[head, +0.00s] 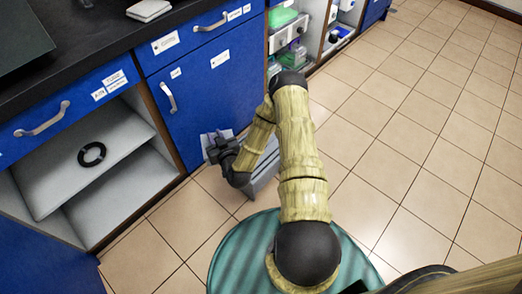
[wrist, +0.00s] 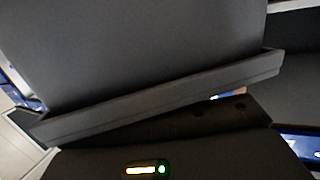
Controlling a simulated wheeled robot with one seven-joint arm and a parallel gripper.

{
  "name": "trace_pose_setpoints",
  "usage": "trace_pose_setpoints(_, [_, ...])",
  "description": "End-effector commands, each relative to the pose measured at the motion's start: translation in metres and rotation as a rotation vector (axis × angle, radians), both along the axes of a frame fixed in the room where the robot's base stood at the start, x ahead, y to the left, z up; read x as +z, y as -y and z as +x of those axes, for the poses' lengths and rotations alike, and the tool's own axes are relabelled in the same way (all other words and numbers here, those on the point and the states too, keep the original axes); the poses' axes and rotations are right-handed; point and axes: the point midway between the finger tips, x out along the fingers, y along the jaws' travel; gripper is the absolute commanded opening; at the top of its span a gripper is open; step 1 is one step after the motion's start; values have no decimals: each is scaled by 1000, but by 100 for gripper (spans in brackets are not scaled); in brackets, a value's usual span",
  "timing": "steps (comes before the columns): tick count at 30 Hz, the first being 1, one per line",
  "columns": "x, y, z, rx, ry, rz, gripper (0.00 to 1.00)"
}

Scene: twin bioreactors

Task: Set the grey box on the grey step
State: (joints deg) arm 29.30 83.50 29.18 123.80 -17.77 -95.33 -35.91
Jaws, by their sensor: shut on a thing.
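My gripper (head: 221,148) is low in front of the blue cabinet door in the head view. It is shut on the grey box, whose pale edge (head: 207,139) shows just behind the jaws. In the wrist view a large dark grey face with a raised rim (wrist: 165,104) fills the upper part, which looks like the grey box held close to the camera. The grey step (head: 262,181) stands on the floor beside the cabinet, partly hidden by my arm. The box is at the step's left end; I cannot tell whether they touch.
The blue cabinet door (head: 205,95) is close behind my gripper. An open shelf (head: 85,150) with a black ring (head: 91,154) is to the left. More open shelving with green-lidded containers (head: 283,17) is at the back. The tiled floor (head: 420,120) to the right is clear.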

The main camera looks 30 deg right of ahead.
Motion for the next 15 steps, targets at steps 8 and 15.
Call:
trace_pose_setpoints(8, [0,0,0,0,1,0,0])
trace_pose_setpoints(15, [-15,21,14,22,5,-5,0])
